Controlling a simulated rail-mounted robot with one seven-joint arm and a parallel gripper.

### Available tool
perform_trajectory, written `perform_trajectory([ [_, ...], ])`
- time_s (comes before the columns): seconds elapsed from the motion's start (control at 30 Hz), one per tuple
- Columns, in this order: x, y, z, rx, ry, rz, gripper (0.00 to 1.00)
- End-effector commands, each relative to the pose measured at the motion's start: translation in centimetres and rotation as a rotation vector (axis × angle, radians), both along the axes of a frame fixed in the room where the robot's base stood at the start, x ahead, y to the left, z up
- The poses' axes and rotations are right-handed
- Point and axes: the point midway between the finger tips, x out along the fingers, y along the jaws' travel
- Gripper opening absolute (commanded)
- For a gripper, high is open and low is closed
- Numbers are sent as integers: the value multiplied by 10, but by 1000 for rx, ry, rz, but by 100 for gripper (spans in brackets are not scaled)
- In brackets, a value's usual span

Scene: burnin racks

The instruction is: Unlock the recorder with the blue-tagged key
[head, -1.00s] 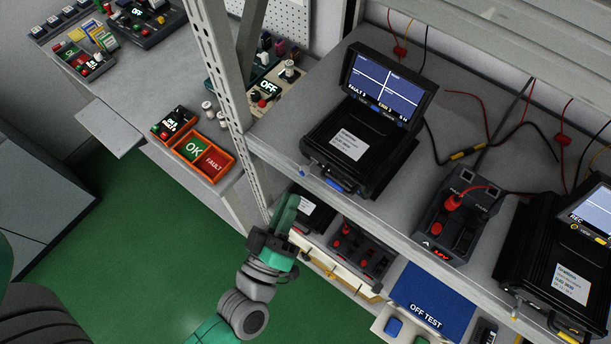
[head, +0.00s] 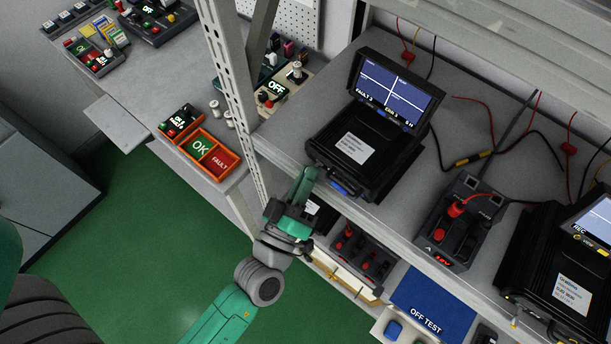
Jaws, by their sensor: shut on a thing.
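A black recorder (head: 374,138) with a lit screen (head: 392,88) stands on the upper shelf. A blue patch (head: 343,188) shows low at its front edge. My gripper (head: 305,180) is at the shelf's front edge, just left of that recorder's front, its green fingers pointing up toward it. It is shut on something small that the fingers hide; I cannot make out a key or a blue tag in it. A second black recorder (head: 556,270), with its screen lit, stands at the right. The lock on neither recorder can be made out.
A black unit with red plugs (head: 452,222) stands between the recorders, with loose cables behind. The slotted rack post (head: 233,90) rises left of my gripper. Below are a lower unit with red knobs (head: 362,255) and a blue OFF TEST panel (head: 432,303). The green floor is clear.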

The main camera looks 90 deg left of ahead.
Motion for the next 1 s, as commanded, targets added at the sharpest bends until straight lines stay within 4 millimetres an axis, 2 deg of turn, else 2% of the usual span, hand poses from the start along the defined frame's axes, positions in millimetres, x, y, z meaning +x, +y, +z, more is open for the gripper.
perform_trajectory([
  [0.27, 0, 0, -2, 76, 95, -2, 0],
  [1.0, -2, 2, -1, 505, 637, -3, 0],
])
